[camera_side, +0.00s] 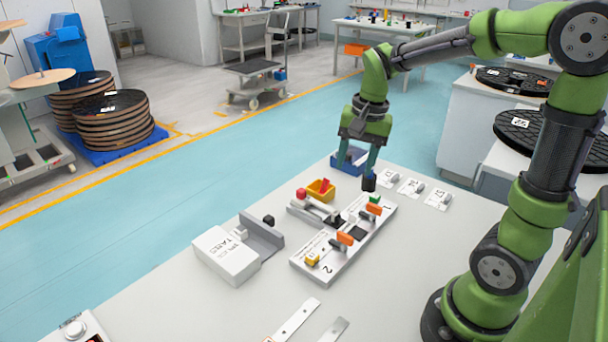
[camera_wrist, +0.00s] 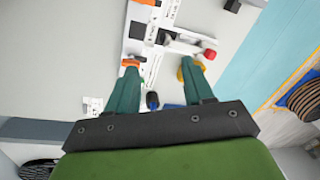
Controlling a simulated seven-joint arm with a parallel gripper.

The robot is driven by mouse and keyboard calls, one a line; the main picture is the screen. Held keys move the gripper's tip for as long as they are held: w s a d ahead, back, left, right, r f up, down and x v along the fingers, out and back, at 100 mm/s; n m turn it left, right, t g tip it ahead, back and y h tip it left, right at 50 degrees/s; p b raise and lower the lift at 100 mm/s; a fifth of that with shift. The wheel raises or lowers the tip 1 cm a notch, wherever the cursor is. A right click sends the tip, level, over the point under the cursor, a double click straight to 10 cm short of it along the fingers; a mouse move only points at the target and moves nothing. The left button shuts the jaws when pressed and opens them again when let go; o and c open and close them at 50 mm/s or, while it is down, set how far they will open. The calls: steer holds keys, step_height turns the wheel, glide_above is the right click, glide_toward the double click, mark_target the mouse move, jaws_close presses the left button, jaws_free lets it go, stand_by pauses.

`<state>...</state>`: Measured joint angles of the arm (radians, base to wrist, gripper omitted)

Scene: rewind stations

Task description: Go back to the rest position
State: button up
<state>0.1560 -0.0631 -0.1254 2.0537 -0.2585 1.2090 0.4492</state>
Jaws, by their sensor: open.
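My gripper (camera_side: 356,172) hangs above the back of the white table, fingers pointing down and spread apart with nothing visible between them. In the wrist view its two green fingers (camera_wrist: 158,70) also stand wide apart. Below and in front of it lies a white station board (camera_side: 318,268) marked 1 and 2. The board carries orange parts (camera_side: 345,239), a yellow part (camera_side: 312,260) and a green part (camera_side: 375,199). A small dark piece (camera_side: 369,184) shows at the right fingertip; I cannot tell whether they touch.
A yellow bin (camera_side: 319,193) and a blue bin (camera_side: 345,164) are near the gripper. A white tape box (camera_side: 227,256) and grey holder (camera_side: 262,236) stand left of the board. White cards (camera_side: 411,187) with small parts lie right.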

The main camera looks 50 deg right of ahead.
steer(key=s+a+r+n+t, duration=0.2)
steer(key=s+a+n, duration=0.2)
steer(key=a, duration=0.1)
steer(key=s+a+r+n+t+y, duration=0.1)
steer(key=s+a+r+n+t, duration=0.1)
steer(key=a, duration=0.4)
steer(key=s+n+t, duration=0.1)
steer(key=s+n, duration=0.1)
steer(key=shift+r+n+t+y, duration=0.3)
steer(key=shift+r, duration=0.05)
steer(key=shift+s+a, duration=0.1)
steer(key=shift+c, duration=0.5)
